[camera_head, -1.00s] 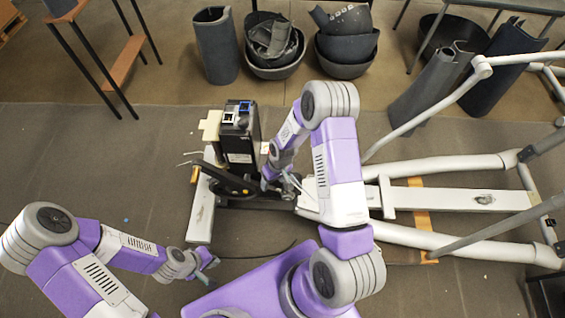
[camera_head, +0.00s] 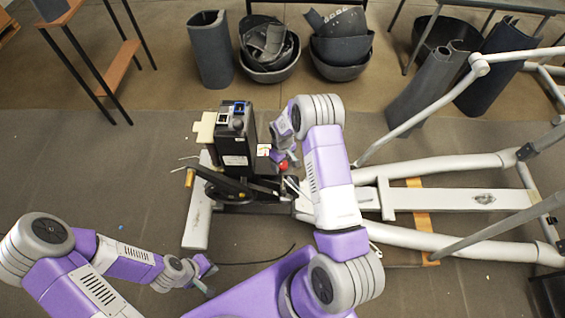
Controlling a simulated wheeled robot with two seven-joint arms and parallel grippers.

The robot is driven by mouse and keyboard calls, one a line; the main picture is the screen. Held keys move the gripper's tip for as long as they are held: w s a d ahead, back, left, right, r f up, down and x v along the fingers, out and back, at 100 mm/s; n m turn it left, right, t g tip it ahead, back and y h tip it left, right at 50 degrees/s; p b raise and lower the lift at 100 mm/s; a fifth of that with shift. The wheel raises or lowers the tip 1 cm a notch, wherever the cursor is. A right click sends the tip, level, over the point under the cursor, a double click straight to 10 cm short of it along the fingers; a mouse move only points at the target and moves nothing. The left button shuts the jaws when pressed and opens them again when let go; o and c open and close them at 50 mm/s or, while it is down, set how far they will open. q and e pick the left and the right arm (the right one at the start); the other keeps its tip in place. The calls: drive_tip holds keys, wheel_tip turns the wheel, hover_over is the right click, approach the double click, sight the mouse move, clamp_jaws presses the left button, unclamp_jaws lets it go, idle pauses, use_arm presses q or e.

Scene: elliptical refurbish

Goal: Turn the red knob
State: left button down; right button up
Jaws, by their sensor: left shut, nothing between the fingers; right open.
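The red knob (camera_head: 283,166) shows as a small red ball on the right side of the black machine unit (camera_head: 235,145), low down near a white label. My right gripper (camera_head: 288,157) is right beside the knob, just above it in the picture. Its fingers are small and partly hidden by my own arm, and they look open. I cannot tell whether they touch the knob. My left gripper (camera_head: 208,280) is low at the left, shut and empty, well away from the machine.
The elliptical's grey frame (camera_head: 440,200) with long tubes stretches right. A black cable (camera_head: 265,258) lies on the floor. Dark bins (camera_head: 342,50) and curved covers (camera_head: 210,50) stand at the back. A wooden shelf stand (camera_head: 118,68) is at the upper left.

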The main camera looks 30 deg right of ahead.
drive_tip(key=shift+c, duration=0.4)
drive_tip(key=c, duration=1)
